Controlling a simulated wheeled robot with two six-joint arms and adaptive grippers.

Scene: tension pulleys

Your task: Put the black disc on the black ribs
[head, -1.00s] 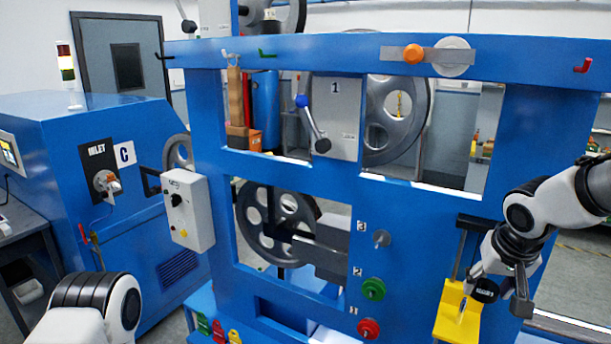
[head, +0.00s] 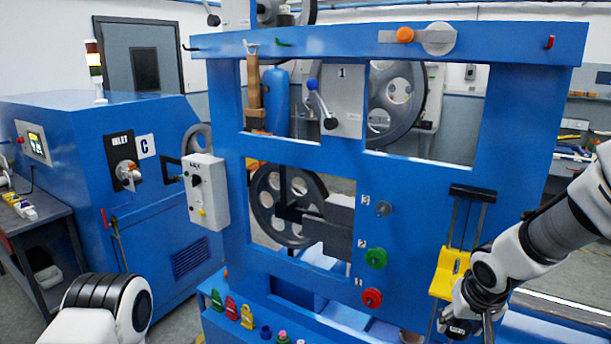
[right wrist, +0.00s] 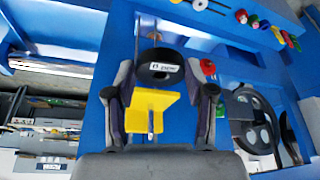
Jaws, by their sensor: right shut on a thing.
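The black disc (right wrist: 158,72), with a white label on its face, sits between the fingers of my right gripper (right wrist: 160,92), which is shut on it. In the head view the disc (head: 458,328) is small and partly hidden by my right gripper (head: 468,322), at the lower right, below and in front of a yellow block (head: 449,274). In the right wrist view the yellow block (right wrist: 150,112) shows below the disc in the picture. I cannot pick out the black ribs with certainty. Only the left arm shows at the lower left; its gripper is out of view.
A large blue frame (head: 420,215) fills the middle, with a green knob (head: 376,258) and a red knob (head: 371,297) on its front. Coloured tags (head: 231,307) and small parts line its lower ledge. A grey spoked wheel (head: 289,205) stands behind the opening.

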